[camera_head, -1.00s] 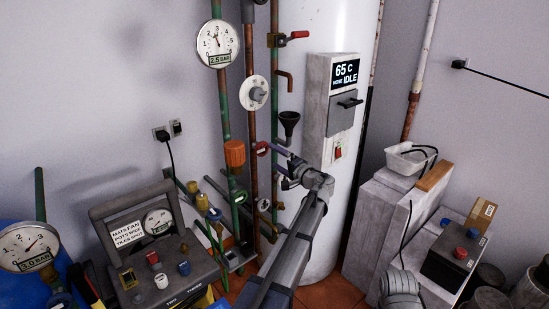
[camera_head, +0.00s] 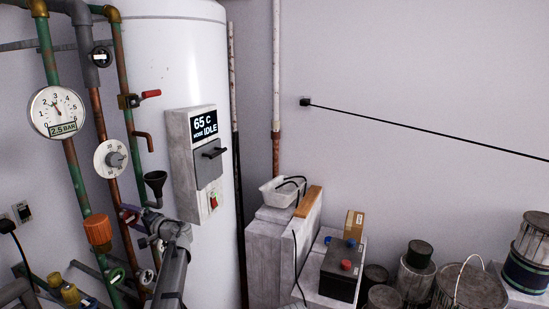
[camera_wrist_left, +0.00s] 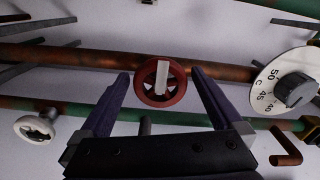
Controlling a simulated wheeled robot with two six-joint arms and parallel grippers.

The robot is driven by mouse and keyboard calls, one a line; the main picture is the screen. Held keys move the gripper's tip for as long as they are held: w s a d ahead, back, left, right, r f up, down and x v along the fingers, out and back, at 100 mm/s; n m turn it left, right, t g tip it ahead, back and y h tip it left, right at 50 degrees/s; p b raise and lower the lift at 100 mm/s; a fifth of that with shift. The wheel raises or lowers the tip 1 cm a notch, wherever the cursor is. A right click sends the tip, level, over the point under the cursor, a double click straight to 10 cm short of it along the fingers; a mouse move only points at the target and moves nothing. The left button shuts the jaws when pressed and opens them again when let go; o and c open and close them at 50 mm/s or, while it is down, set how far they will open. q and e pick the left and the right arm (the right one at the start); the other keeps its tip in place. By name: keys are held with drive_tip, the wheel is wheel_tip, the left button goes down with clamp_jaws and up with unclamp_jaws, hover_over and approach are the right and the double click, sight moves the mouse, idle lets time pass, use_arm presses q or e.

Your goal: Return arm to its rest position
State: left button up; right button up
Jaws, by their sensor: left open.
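My left arm rises from the bottom edge in the head view, and its gripper (camera_head: 132,216) is at the vertical pipes in front of the white tank (camera_head: 175,60). In the left wrist view the gripper (camera_wrist_left: 160,76) is open, its two dark fingers spread apart. A red valve wheel with a pale bar (camera_wrist_left: 160,83) shows between the fingertips on a rusty pipe. The fingers do not appear closed on it; I cannot tell how deep it sits between them. In the head view the gripper mostly hides this wheel. My right gripper is not in view.
A pressure gauge (camera_head: 57,111), a white dial (camera_head: 110,158) and an orange cap (camera_head: 98,232) crowd the pipes. The control box (camera_head: 198,165) is on the tank. A grey block (camera_head: 278,257), a black battery-like box (camera_head: 341,272) and several paint tins (camera_head: 415,272) stand right.

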use_arm(q)
drive_tip(key=shift+d, duration=0.15)
drive_tip(key=v, duration=0.7)
drive_tip(key=x, duration=0.7)
drive_tip(key=shift+a, duration=0.2)
drive_tip(key=m, duration=0.4)
drive_tip(key=shift+d, duration=0.1)
drive_tip(key=m, duration=1.4)
drive_tip(key=shift+s, duration=0.1)
